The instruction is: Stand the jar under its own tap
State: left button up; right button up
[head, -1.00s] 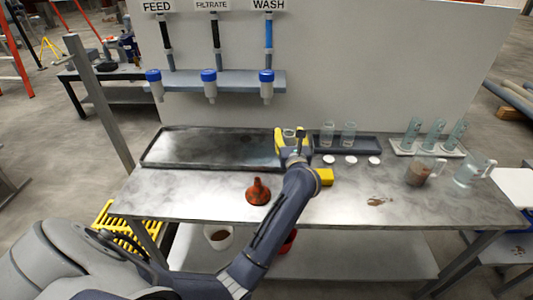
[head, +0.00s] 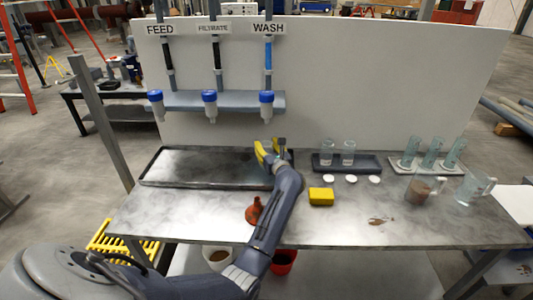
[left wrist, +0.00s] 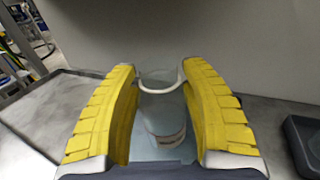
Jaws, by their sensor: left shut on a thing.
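My left gripper (head: 270,152) is shut on a clear jar (left wrist: 160,100), which shows between the yellow fingers in the left wrist view. A brownish patch shows low on the jar. In the head view my gripper hides most of the jar. The gripper is over the right end of the dark drip tray (head: 200,182), roughly below the WASH tap (head: 267,105). The FILTRATE tap (head: 210,105) and FEED tap (head: 157,105) are further left, all with blue tops. I cannot tell whether the jar touches the tray. My right gripper is not in view.
Two clear jars (head: 327,152) stand in a dark rack (head: 370,161) right of my gripper. White lids (head: 351,180), a yellow block (head: 321,196) and an orange funnel (head: 254,210) are nearer. Cylinders (head: 430,152) and beakers (head: 418,188) stand at right. The tray's left and middle are clear.

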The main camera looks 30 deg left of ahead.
aim_at(267, 152)
pick_arm(q)
jog(key=shift+f, duration=1.5)
jog(key=o, duration=1.1)
jog(key=shift+f, duration=0.1)
jog(key=shift+o, duration=0.2)
jog(key=shift+d, duration=0.15)
jog(key=v, duration=1.1)
jog(key=shift+s+d, duration=0.25)
jog(key=shift+s, duration=0.1)
